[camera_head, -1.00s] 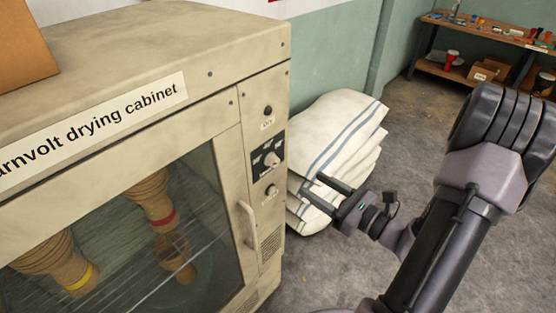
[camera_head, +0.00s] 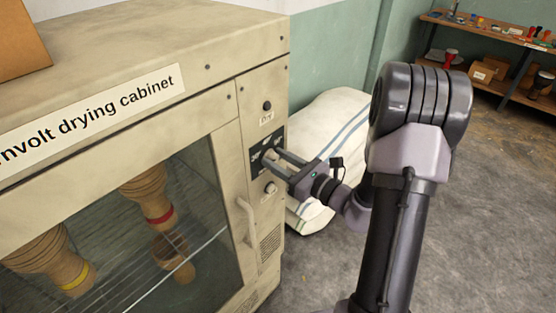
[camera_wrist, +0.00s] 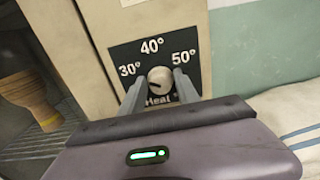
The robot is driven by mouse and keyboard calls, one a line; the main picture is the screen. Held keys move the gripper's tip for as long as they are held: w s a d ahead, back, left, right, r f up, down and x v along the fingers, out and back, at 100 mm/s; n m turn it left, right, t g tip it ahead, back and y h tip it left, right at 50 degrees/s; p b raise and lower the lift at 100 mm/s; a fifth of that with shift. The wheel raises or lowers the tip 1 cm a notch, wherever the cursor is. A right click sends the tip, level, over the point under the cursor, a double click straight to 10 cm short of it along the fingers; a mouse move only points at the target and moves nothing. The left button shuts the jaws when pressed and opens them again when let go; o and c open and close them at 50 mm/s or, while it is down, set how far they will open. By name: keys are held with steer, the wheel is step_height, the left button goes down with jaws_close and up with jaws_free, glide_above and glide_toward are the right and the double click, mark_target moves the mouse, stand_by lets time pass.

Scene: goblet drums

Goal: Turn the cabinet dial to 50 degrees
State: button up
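The drying cabinet (camera_head: 225,110) has a dark dial plate (camera_wrist: 118,60) on its front right column, marked 30°, 40° and 50°, with "Heat" partly covered below. The round, pale dial (camera_wrist: 161,77) sits under the 40° mark. A small dark mark shows on its left part, but its exact setting is hard to read. My gripper (camera_head: 276,157) is at the plate in the head view. In the wrist view, its open fingers (camera_wrist: 160,84) stand apart, one left and one right of the dial, seemingly without pinching it. In the head view the fingers partly hide the dial.
Another knob (camera_head: 270,187) sits below the plate and a round dark button (camera_head: 267,105) above it. The door handle (camera_head: 246,220) protrudes at lower left. Striped white sacks (camera_head: 325,125) are stacked right of the cabinet.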

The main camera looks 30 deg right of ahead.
jaws_close()
steer(key=shift+r, duration=0.1)
steer(key=m+p, duration=0.3)
steer(key=shift+r, duration=0.1)
steer(key=m+p, duration=0.2)
steer(key=shift+m+p, duration=0.3)
steer(key=shift+m, duration=0.1)
steer(key=m+p, duration=0.5)
steer(key=m, duration=0.1)
steer(key=shift+d+p, duration=0.1)
steer(key=shift+p, duration=0.2)
steer(key=m+p, duration=0.1)
steer(key=m, duration=0.1)
steer(key=m+p, duration=0.3)
steer(key=m, duration=0.1)
steer(key=shift+f+m, duration=0.25)
steer(key=shift+m, duration=0.05)
steer(key=m+p, duration=0.2)
steer(key=m, duration=0.3)
steer(key=shift+f+p, duration=0.2)
steer(key=shift+p, duration=0.15)
steer(key=shift+m, duration=0.4)
